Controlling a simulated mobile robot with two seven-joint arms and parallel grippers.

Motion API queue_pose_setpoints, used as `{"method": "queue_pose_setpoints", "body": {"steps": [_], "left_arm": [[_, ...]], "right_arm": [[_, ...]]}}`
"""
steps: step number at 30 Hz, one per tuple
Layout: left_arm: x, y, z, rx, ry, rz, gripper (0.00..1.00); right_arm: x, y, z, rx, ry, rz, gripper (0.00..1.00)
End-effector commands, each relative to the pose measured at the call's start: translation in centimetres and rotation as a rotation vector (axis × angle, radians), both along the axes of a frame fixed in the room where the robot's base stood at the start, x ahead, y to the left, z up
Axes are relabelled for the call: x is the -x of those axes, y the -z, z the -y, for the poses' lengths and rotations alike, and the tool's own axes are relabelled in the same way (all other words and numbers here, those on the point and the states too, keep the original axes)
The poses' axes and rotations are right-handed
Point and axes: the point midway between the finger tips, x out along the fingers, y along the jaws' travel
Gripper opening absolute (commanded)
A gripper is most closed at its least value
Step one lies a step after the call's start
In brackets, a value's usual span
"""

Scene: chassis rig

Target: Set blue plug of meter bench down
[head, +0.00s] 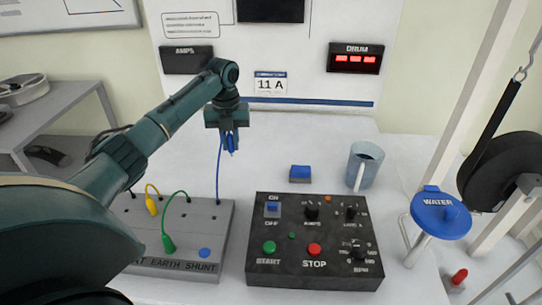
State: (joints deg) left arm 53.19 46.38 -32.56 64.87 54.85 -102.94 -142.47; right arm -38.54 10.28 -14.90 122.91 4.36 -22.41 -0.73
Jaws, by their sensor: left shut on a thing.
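My left gripper (228,132) is shut on the blue plug (231,146) and holds it in the air above the white table. A blue lead hangs from it to the back right of the grey meter bench (206,215). The bench top carries a yellow plug (151,206), a green plug (168,243) and a round blue spot (204,253) near its front edge. The left part of the bench is hidden behind my left arm. My right gripper is not in view.
A black control box (318,283) with buttons and knobs stands right of the bench. Behind it are a small blue-topped block (300,173) and a translucent blue-grey jug (365,167). A blue WATER disc (440,222) is at right. The table behind the bench looks clear.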

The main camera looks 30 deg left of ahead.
Motion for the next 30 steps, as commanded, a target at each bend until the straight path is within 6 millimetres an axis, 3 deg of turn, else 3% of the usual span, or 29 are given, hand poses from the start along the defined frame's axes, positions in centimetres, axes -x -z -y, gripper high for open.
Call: {"method": "queue_pose_setpoints", "body": {"steps": [6, 11, 18, 30], "left_arm": [[0.1, 3.7, -0.3, -0.001, -0.010, -0.003, 0.00], [0.1, 5.2, -0.2, -0.001, -0.010, -0.002, 0.00], [0.1, 9.0, -0.2, -0.002, -0.009, -0.003, 0.00], [0.1, 9.9, -0.2, -0.003, -0.008, 0.000, 0.00]], "right_arm": [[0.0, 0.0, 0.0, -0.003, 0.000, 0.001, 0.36], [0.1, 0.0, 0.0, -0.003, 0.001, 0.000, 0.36], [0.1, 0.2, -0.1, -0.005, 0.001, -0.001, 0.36], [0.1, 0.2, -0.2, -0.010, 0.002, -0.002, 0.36]]}}
